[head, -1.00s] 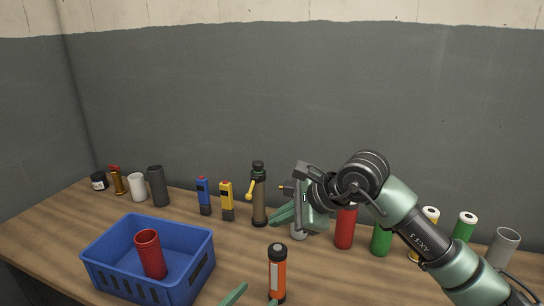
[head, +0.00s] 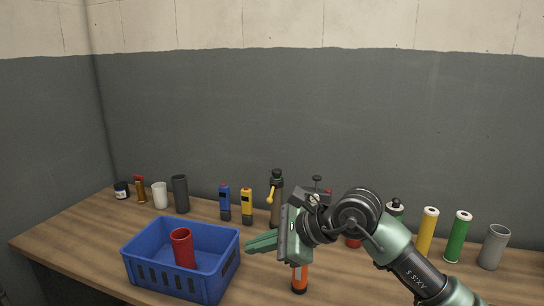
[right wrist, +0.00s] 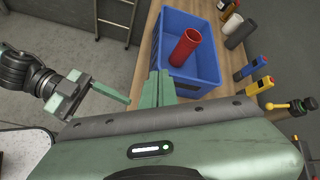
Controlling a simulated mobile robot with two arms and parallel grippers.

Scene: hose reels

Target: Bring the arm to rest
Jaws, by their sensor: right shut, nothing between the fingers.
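My right gripper (head: 262,243) is above the workbench in the head view, its green fingers pointing left toward the blue basket (head: 136,274). Its fingers are together with nothing between them, as the right wrist view also shows (right wrist: 158,88). A red tube (head: 183,249) stands tilted in the basket, apart from the gripper. My left gripper (right wrist: 97,100) shows only at the left of the right wrist view. Its fingers stand apart and it looks empty; one is partly hidden by my right gripper's body.
The wooden bench (head: 75,235) carries a blue device (head: 225,203), a yellow device (head: 247,206), a brown bottle-like item and several tubes. An orange cylinder (head: 300,280) stands just below my right gripper, partly hidden. A grey wall (head: 300,120) rises behind.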

